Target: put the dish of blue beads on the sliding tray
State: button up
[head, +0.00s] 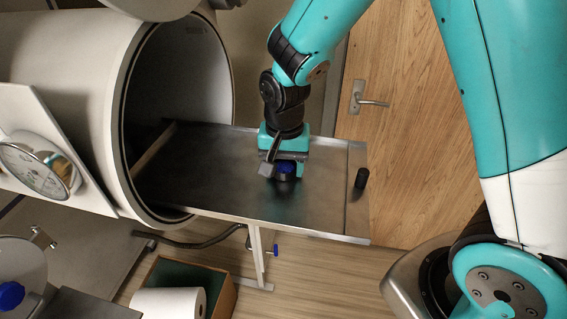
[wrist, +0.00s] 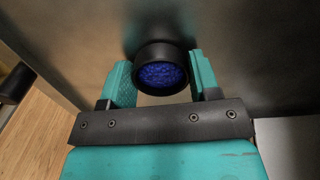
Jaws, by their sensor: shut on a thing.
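The dish of blue beads is a small round black dish (wrist: 161,52) filled with blue beads (wrist: 161,76). It sits between the two teal fingers of my gripper (wrist: 160,72), which is shut on it. In the head view the blue beads (head: 286,167) show at the tip of my gripper (head: 284,172), over the outer part of the sliding tray (head: 210,185). The tray is a dark metal plate that extends out of the round chamber. The dish is at or close above the tray surface; I cannot tell whether it touches.
The white cylindrical chamber (head: 108,100) stands open at the left, with a round gauge (head: 40,170) beside it. A black knob (head: 361,178) stands at the tray's outer end. A box with a white roll (head: 168,302) is below. The tray's inner part is bare.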

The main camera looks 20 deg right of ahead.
jog(key=shift+f, duration=0.1)
jog(key=o, duration=0.9)
jog(key=shift+w+r, duration=0.1)
jog(key=shift+r, duration=0.4)
notch_tip(320, 180, up, 11)
jog(key=b, duration=0.2)
jog(key=s+a+r+n+y, duration=0.1)
jog(key=s+a+n+y, duration=0.1)
jog(key=s+n, duration=0.4)
jog(key=s+a+r+n+y, duration=0.1)
jog(key=s+a+n+y, duration=0.1)
jog(key=s+n, duration=0.5)
jog(key=s, duration=0.5)
jog(key=shift+s+a+r, duration=0.25)
jog(key=shift+s+a, duration=0.1)
jog(key=shift+s, duration=0.05)
